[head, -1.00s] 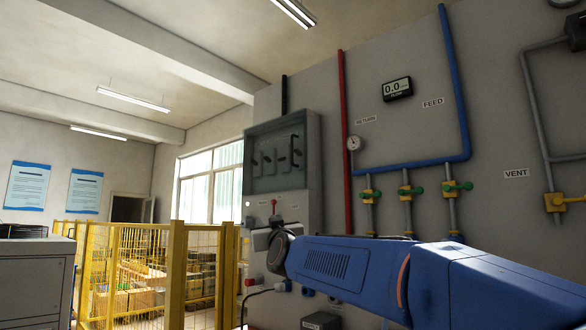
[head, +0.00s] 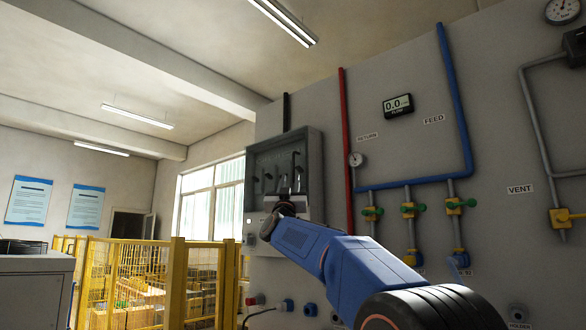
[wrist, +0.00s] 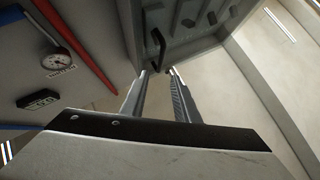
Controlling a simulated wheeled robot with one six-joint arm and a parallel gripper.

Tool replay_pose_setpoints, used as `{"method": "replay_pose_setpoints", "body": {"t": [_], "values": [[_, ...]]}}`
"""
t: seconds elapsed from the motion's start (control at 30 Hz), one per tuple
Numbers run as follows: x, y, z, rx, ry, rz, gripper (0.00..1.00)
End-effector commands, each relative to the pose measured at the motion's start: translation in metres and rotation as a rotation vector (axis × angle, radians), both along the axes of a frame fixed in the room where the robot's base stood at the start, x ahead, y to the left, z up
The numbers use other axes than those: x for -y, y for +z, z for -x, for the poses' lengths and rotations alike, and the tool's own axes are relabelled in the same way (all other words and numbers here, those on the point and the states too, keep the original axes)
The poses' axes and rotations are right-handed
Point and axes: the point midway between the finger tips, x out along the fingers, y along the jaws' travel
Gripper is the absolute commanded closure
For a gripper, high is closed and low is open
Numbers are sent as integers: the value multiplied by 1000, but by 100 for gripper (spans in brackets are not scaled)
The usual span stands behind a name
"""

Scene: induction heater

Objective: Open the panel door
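The grey panel box (head: 314,170) is on the wall at the centre of the head view. Its door (head: 262,158) has a window with dark levers behind it and looks shut. In the wrist view the door (wrist: 205,42) fills the upper middle, with a black bar handle (wrist: 156,48) on it. My gripper (wrist: 161,72) is open, its two fingertips apart just at the lower end of the handle. I cannot tell whether they touch it. In the head view my gripper (head: 291,188) is in front of the door's lower part, which it partly hides.
A red pipe (head: 345,130) and blue pipe (head: 455,90) run right of the panel. A yellow mesh fence (head: 178,280) stands at lower left, beside a grey cabinet (head: 35,290).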

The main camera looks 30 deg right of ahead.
Motion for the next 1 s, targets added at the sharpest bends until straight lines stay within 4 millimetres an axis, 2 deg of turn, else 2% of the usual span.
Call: {"method": "replay_pose_setpoints", "body": {"t": [0.5, 0.7, 1.0], "values": [[33, 55, -45, 1, 1, 0, 72], [41, 69, -56, 0, 0, 0, 72], [45, 75, -61, -1, 1, -1, 72]]}}
